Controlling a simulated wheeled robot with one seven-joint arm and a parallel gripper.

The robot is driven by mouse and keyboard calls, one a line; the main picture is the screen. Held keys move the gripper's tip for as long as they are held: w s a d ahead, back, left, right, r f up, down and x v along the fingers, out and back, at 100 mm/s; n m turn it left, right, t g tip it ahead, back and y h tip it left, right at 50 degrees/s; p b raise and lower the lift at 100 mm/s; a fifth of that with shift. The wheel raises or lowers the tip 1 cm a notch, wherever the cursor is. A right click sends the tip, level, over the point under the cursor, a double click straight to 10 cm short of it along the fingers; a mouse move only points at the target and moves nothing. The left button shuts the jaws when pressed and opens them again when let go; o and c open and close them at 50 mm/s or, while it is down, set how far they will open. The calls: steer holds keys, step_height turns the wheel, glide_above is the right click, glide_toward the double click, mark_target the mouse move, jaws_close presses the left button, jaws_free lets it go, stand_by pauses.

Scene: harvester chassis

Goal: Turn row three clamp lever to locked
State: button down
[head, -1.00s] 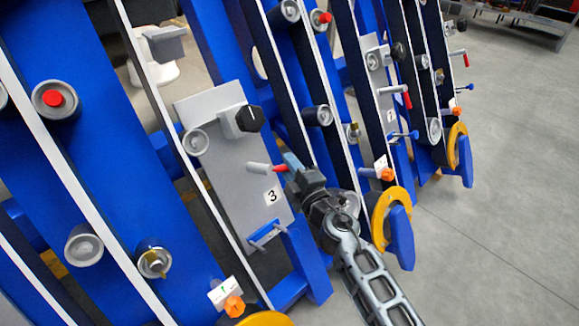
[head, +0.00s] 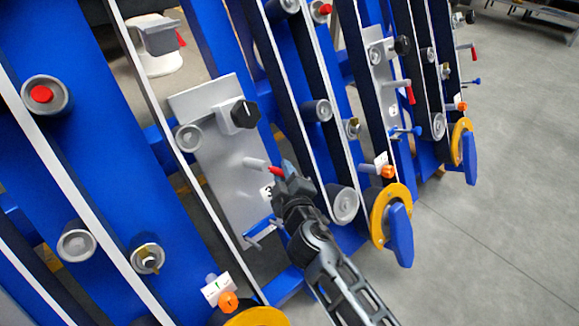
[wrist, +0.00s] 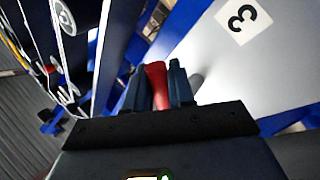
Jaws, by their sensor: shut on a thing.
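The row three clamp lever is a grey rod with a red tip (head: 274,171), on a grey plate (head: 218,170) marked 3. In the head view the lever points to the right and slightly down. My gripper (head: 286,172) is at the red tip. In the wrist view the red tip (wrist: 157,84) sits between the two fingers of my gripper (wrist: 158,88), which are shut on it. The number label (wrist: 243,18) shows at the upper right of the wrist view. In the head view my gripper partly covers the label.
A black knob (head: 245,114) is above the lever on the same plate. A blue-handled part (head: 260,231) is below it. A yellow ring with a blue handle (head: 393,212) stands to the right of my arm. Open floor (head: 500,200) lies at the right.

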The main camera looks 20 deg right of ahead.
steer(key=shift+s+a+f+m+g+h, duration=0.3)
steer(key=shift+a+m+g, duration=0.4)
steer(key=shift+m, duration=0.8)
steer(key=shift+s+a+f+m+g+h, duration=0.15)
steer(key=shift+s+a+m+g+h, duration=0.25)
steer(key=shift+m+g, duration=0.8)
steer(key=shift+s+a+f+m+g+h, duration=0.2)
steer(key=shift+s+a+m+g+h, duration=0.25)
steer(key=shift+m, duration=1.35)
steer(key=shift+w, duration=0.1)
steer(key=c, duration=1.1)
jaws_free()
steer(key=p+v, duration=0.2)
steer(key=v, duration=0.6)
steer(key=shift+w, duration=0.1)
